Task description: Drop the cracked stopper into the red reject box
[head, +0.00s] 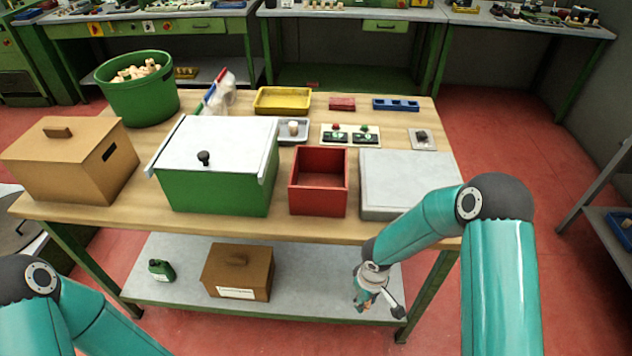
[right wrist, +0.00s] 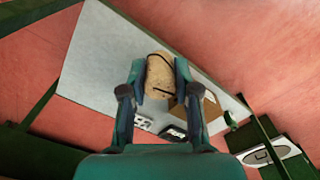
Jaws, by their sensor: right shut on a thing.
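The stopper (right wrist: 159,76) is tan cork with dark crack lines across its side, seen in the right wrist view. My right gripper (right wrist: 159,80) is shut on it, one finger on each side. In the head view my right gripper (head: 366,302) hangs low, in front of the table's front edge and below the tabletop. The stopper is hard to make out there. The red box (head: 317,203) stands open on the table, up and to the left of the gripper; its visible inside looks empty. My left arm shows at the lower left, with its gripper out of view.
A green box with a white lid (head: 219,190) stands left of the red box, and a grey slab (head: 405,175) lies right of it. A green bucket (head: 140,100) of corks and a cardboard box (head: 65,165) are farther left. The lower shelf (head: 320,262) bears a brown box (head: 236,275).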

